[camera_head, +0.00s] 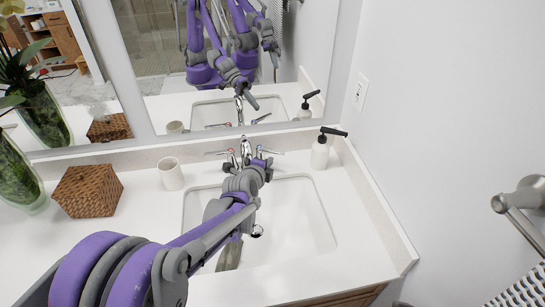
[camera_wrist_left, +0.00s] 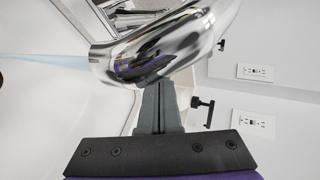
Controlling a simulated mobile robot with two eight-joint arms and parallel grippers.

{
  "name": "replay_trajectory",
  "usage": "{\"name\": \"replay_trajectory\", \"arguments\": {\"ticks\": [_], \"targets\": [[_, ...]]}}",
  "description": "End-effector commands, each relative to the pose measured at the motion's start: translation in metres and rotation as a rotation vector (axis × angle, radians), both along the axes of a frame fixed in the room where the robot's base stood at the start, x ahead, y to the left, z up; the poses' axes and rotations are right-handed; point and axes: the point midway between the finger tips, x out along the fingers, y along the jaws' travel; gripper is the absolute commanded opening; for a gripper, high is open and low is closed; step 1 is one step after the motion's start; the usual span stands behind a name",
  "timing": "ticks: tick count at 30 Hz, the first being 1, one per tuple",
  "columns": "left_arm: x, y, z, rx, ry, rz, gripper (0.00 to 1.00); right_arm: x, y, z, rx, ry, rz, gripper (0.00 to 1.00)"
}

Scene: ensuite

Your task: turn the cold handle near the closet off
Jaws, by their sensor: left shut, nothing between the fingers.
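The chrome faucet (camera_head: 245,150) stands behind the white sink (camera_head: 312,215). Its left lever handle (camera_head: 224,153) has a reddish mark; its right lever handle (camera_head: 273,152) has a bluish mark near its base. My left gripper (camera_head: 262,166) reaches over the sink, just in front of the right handle, and hides part of the faucet. In the left wrist view, the chrome spout (camera_wrist_left: 150,55) crosses close in front of my shut, empty fingers (camera_wrist_left: 160,105). A pale blue streak at the spout's left end looks like water. I cannot tell whether the fingers touch the handle.
A soap dispenser (camera_head: 320,153) stands right of the faucet, and a beige cup (camera_head: 171,174) stands to its left. A woven box (camera_head: 88,191) and a green glass vase (camera_head: 18,178) are farther left. The mirror (camera_head: 150,60) rises behind. The right counter is clear.

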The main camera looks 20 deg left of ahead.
Motion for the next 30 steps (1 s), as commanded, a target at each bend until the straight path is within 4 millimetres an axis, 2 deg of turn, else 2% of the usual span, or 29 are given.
{"name": "replay_trajectory", "arguments": {"ticks": [3, 9, 30], "targets": [[0.020, -0.002, -0.002, -0.001, -0.001, 0.000, 0.00, 0.002, 0.000, 0.004, 0.000, -0.003, 0.000, 0.00], [0.037, -0.002, -0.005, 0.000, 0.000, 0.000, 0.00, 0.003, 0.000, 0.006, 0.000, -0.005, 0.000, 0.00], [0.042, -0.008, -0.006, -0.001, 0.000, -0.005, 0.00, 0.003, 0.000, 0.007, 0.000, -0.005, 0.000, 0.00]]}}
